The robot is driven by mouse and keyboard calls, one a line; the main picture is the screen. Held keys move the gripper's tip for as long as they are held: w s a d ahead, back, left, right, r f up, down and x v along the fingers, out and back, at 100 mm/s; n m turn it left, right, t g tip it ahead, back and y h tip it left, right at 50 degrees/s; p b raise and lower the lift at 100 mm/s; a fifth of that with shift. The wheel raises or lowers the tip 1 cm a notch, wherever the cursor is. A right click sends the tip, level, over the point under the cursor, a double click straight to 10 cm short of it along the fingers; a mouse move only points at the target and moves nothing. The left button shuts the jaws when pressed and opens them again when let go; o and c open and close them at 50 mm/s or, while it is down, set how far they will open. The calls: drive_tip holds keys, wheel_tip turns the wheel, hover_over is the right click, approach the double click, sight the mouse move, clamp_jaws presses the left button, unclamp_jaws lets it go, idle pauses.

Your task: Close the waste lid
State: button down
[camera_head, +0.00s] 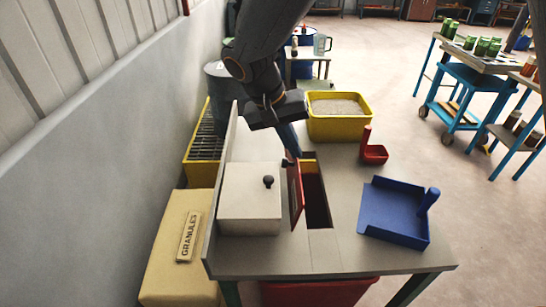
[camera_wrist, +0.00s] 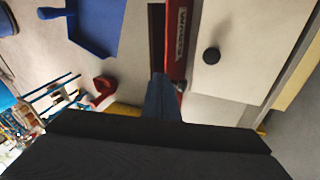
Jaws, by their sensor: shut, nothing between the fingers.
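The red waste lid (camera_head: 297,200) stands open, roughly upright, along the left side of a dark slot (camera_head: 317,205) in the grey tabletop. In the wrist view the lid (camera_wrist: 180,40) shows white lettering, and the slot (camera_wrist: 157,38) lies beside it. My gripper (camera_head: 290,157) points down at the far end of the lid, its blue fingers shut and empty. In the wrist view the fingertips (camera_wrist: 163,80) are close to the lid's end; I cannot tell whether they touch it.
A pale box with a black knob (camera_head: 245,205) stands close left of the lid. A blue dustpan-like tray (camera_head: 395,212) lies right, a red scoop (camera_head: 373,153) behind it. A yellow bin of granules (camera_head: 338,120) stands at the far end.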

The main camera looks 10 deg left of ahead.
drive_tip(key=s+a+r+t, duration=0.1)
drive_tip(key=a+r+t, duration=0.15)
drive_tip(key=a, duration=1.05)
drive_tip(key=shift+h, duration=0.3)
drive_tip(key=p+x, duration=0.3)
drive_tip(key=x, duration=0.7)
drive_tip(key=shift+f, duration=0.35)
drive_tip(key=shift+w+d+p, duration=0.15)
drive_tip(key=shift+d+p, duration=0.35)
drive_tip(key=shift+d, duration=0.65)
drive_tip(key=shift+w+d+f, duration=0.15)
drive_tip(key=shift+d+f, duration=0.15)
drive_tip(key=shift+d, duration=0.25)
